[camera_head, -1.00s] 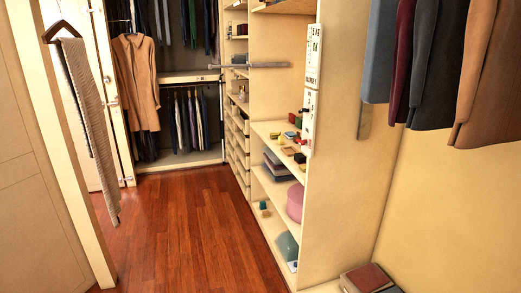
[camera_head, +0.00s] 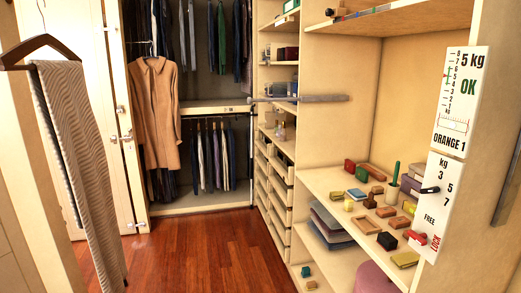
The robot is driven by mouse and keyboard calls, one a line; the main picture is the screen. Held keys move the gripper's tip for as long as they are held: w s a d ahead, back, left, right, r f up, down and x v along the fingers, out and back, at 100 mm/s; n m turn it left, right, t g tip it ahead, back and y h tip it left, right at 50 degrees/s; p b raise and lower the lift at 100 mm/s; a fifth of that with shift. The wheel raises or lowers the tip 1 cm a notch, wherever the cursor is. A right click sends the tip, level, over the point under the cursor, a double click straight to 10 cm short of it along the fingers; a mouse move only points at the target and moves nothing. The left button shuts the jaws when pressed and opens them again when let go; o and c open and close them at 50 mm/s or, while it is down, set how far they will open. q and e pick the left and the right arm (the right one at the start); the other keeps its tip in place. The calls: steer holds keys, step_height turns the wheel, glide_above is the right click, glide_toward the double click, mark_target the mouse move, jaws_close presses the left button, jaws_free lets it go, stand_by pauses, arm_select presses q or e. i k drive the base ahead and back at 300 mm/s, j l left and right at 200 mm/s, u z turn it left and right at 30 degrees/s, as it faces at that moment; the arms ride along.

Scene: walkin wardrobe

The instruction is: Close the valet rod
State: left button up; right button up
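The valet rod (camera_head: 320,98) is a thin grey rod that sticks out horizontally across the front of the shelving, a little above the middle of the view. Nothing hangs from it. A label panel (camera_head: 455,101) on the upright at the right reads "5 kg", "OK" and "ORANGE 1". Below it a second panel (camera_head: 437,195) shows 3, 5, 7, "FREE" and "LOCK", with a dark knob near the 5 and a red piece near "LOCK". Neither of my grippers is in view.
Shelves hold small coloured blocks (camera_head: 367,202) and folded cloths (camera_head: 329,225). A tan shirt (camera_head: 155,107) hangs at the back left. A grey patterned garment (camera_head: 82,150) hangs near on the left. The wooden floor (camera_head: 200,250) between is clear.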

mark_target(250, 100)
steer(key=i+j, duration=0.25)
steer(key=i, duration=0.25)
steer(key=i+j, duration=0.25)
steer(key=i, duration=0.25)
